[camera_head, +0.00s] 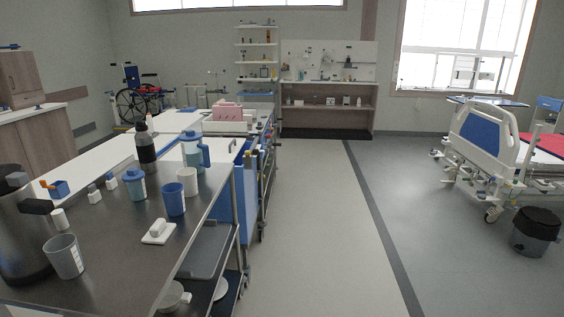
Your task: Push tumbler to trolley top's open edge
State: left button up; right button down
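The dark metal trolley top (125,265) fills the lower left of the head view. Its right edge runs beside the open floor. Several cup-like vessels stand upright on it: a blue tumbler (173,200) near the right edge, a white cup (188,181) just behind it, and a grey cup (64,256) with a pale label at the front left. I cannot tell for sure which one the task means; the blue one looks most like a plain tumbler. Neither of my grippers shows in this view.
A white block with a knob (158,232) lies in front of the blue tumbler. A blue-lidded jar (135,184), a black-topped bottle (145,147), a blue-handled jug (194,150) and a large steel jug (22,240) also stand here. Floor (310,220) right is clear.

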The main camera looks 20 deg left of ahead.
aim_at(62, 251)
jog(key=k+j+u, duration=0.55)
jog(key=u, duration=0.3)
